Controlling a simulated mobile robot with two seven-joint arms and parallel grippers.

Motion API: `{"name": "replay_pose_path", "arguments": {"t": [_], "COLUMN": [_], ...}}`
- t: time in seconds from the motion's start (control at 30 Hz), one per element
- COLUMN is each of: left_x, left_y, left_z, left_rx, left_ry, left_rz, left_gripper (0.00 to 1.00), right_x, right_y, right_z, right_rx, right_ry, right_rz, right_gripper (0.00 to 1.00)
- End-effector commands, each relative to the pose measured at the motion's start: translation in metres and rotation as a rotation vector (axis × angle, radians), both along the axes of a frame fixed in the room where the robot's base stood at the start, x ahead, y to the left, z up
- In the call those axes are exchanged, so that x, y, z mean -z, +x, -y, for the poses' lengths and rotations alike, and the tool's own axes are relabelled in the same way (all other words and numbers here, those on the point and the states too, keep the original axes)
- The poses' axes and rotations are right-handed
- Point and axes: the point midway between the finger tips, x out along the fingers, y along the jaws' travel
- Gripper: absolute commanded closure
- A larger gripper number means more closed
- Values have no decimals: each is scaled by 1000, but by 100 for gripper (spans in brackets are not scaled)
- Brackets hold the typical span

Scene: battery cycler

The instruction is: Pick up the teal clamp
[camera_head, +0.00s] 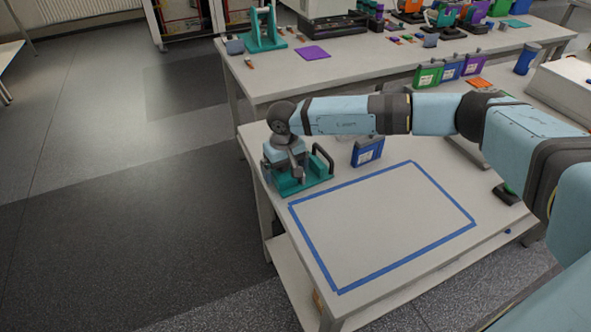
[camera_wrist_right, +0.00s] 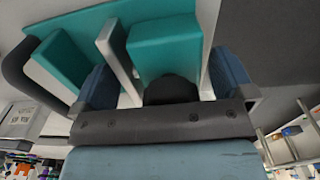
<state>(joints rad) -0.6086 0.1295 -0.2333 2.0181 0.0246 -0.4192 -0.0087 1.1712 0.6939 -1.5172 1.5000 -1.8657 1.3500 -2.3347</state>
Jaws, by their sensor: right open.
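The teal clamp (camera_head: 312,178) stands at the left end of the near table, with a teal base and a dark handle on its right side. My right gripper (camera_head: 292,168) points down over the clamp and hides part of it. In the right wrist view, the teal block of the clamp (camera_wrist_right: 165,42) and a grey upright plate lie between the two blue fingers of my open right gripper (camera_wrist_right: 164,80). Whether a finger touches the clamp cannot be told. My left gripper is not in view.
A blue box (camera_head: 367,152) stands to the right of the clamp. A blue tape outline (camera_head: 375,273) on the near table encloses a bare area. A black item with green (camera_head: 507,193) lies at the right edge. The back table (camera_head: 350,65) holds several teal, purple and green things.

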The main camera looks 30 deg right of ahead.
Motion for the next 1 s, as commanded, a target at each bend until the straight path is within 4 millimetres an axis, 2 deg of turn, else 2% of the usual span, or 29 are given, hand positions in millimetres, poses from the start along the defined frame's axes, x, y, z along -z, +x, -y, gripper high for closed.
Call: {"name": "replay_pose_path", "arguments": {"t": [0.17,0.2,0.4,0.5,0.8,1.0], "left_x": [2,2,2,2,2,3], "left_y": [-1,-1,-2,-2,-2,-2], "left_z": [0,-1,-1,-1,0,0], "left_rx": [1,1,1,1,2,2], "left_ry": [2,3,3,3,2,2], "left_rz": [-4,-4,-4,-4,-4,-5], "left_gripper": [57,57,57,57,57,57], "right_x": [1,1,0,-1,-3,-20], "right_y": [0,0,0,1,1,2], "right_z": [0,0,0,0,0,0], "right_rx": [0,0,0,0,1,0], "right_ry": [0,0,0,0,0,1], "right_rz": [1,1,1,3,3,5], "right_gripper": [0,5,51,69,69,69]}}
